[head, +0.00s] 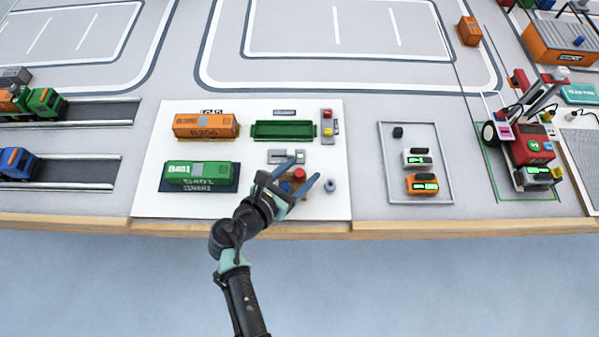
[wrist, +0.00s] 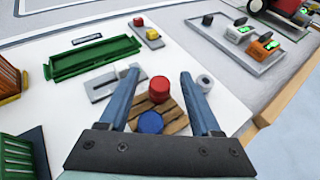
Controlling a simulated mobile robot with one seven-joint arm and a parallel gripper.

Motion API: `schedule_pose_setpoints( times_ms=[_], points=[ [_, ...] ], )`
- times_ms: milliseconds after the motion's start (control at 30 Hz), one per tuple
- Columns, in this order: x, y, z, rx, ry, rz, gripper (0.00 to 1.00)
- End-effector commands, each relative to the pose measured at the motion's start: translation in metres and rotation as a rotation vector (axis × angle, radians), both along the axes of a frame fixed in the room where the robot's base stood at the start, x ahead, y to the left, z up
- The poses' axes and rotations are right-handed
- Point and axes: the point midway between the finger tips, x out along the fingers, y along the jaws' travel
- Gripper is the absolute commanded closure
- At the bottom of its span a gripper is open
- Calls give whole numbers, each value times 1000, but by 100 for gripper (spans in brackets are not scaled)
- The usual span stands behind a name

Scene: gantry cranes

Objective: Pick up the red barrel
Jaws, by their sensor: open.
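The red barrel (wrist: 159,87) is a small red cylinder standing upright on a small wooden pallet (wrist: 176,122). A blue barrel (wrist: 151,123) stands beside it on the same pallet, nearer to my gripper. In the head view the red barrel (head: 299,174) shows between my fingers. My gripper (head: 312,166) is open above the pallet. In the wrist view its two blue fingers (wrist: 160,82) flank the red barrel, with a gap on each side and nothing held. In the head view my gripper partly covers the pallet and the blue barrel.
A grey ring-shaped piece (head: 329,185) lies right of the pallet. A grey slotted plate (head: 287,157) lies behind it. A green tray (head: 284,130) and green and orange containers (head: 205,126) stand farther left and back. A grey tray with devices (head: 448,137) is at right.

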Motion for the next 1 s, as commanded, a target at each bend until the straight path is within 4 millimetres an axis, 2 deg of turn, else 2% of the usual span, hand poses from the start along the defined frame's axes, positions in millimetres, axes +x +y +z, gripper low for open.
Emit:
schedule_pose_setpoints(
  times_ms=[200,233,567,900,1000],
  points=[
    [1,-1,0,1,-1,0,35],
    [1,-1,0,1,-1,0,39],
    [1,0,0,0,0,0,98],
    [1,0,0,1,-1,1,100],
    [1,0,7,0,-2,1,100]
  ],
)
